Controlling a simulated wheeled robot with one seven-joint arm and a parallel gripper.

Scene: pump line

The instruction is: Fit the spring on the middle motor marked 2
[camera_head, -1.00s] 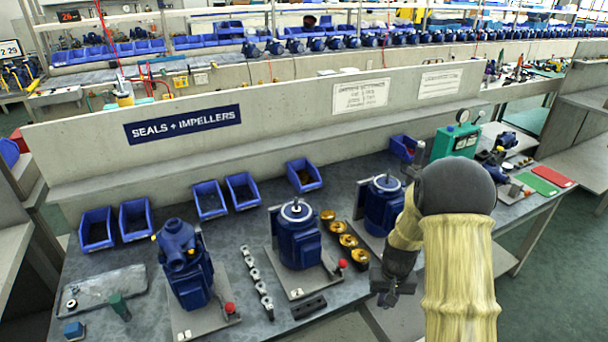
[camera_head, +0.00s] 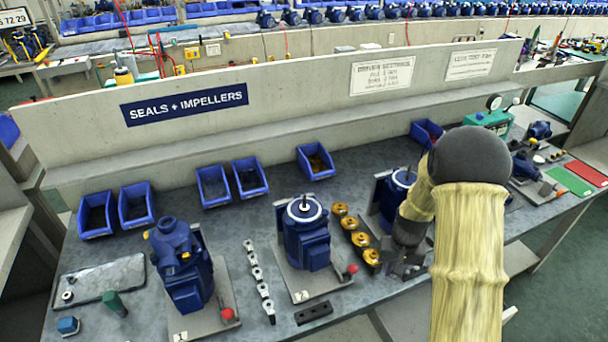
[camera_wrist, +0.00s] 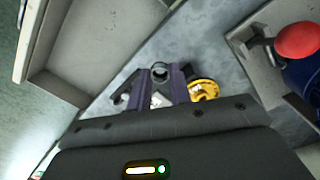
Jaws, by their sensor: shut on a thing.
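The middle motor (camera_head: 308,245) stands upright on a grey base plate (camera_head: 325,283) in the head view. A pale ring surrounds the thin shaft on its top. The plate's small label is too small to read. My gripper (camera_head: 408,268) is right of this motor, past the brass parts, near the table's front edge. In the wrist view my gripper (camera_wrist: 161,85) is shut on a small dark grey ring-shaped part, apparently the spring (camera_wrist: 160,72), at the fingertips. In the head view my wrist and fingers hide that part.
Brass impellers (camera_head: 361,240) stand in a row between the middle motor and my gripper. The right motor (camera_head: 392,195) is partly behind my arm.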

